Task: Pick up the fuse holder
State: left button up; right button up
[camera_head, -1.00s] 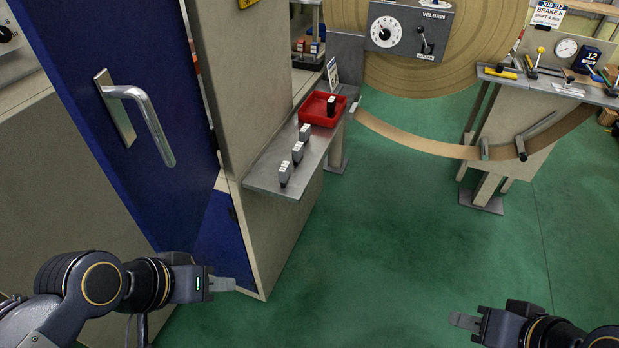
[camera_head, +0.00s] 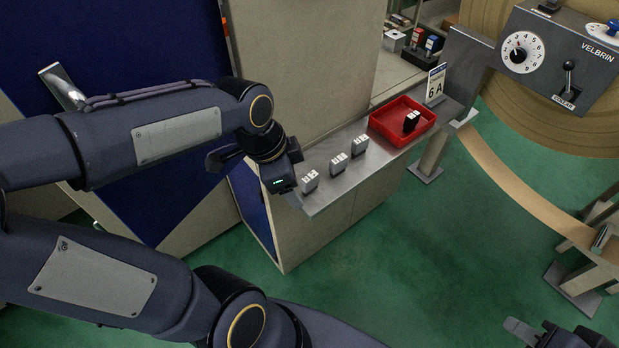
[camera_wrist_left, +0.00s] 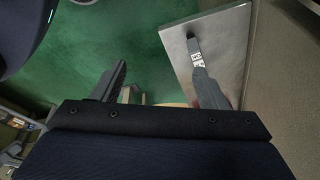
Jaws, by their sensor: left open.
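Three small grey-and-white blocks, which look like fuse holders, stand in a row on a metal shelf (camera_head: 330,195): a near one (camera_head: 310,181), a middle one (camera_head: 338,162) and a far one (camera_head: 360,145). A black one with a white top (camera_head: 411,121) stands in a red tray (camera_head: 385,134). My left gripper is beside the near block at the shelf's near end; its fingers are mostly hidden in the head view. In the left wrist view my left gripper (camera_wrist_left: 160,70) is open and empty, with a block (camera_wrist_left: 194,52) just beyond the right finger's tip. My right gripper (camera_head: 522,330) is at the bottom right, partly cut off.
A sign reading 6 A (camera_head: 435,84) stands behind the tray. A control box with a dial (camera_head: 560,50) is at the upper right. Green floor lies open in front of the shelf.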

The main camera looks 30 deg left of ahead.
aim_at(310, 177)
pick_arm(q)
jog(key=w+f+m, duration=0.1)
jog(key=w+m, duration=0.1)
jog(key=m, duration=0.1)
jog(key=w+f+m+g+y+p, duration=0.1)
jog(key=w+m, duration=0.2)
jog(key=m, duration=0.1)
jog(key=w+a+f+m+g, duration=0.1)
jog(key=w+m, duration=0.2)
jog(key=shift+w+f+m+y, duration=0.25)
jog(key=shift+f+m+y, duration=0.05)
jog(key=shift+y, duration=0.1)
jog(key=shift+w+f+m+g, duration=0.25)
jog(key=shift+m+g, duration=0.05)
jog(key=shift+m, duration=0.1)
notch_tip(310, 177, down, 8)
jog(key=shift+p, duration=0.45)
jog(key=c, duration=1.1)
jog(key=shift+o, duration=0.2)
jog(key=shift+d+r, duration=0.1)
jog(key=shift+r, duration=0.05)
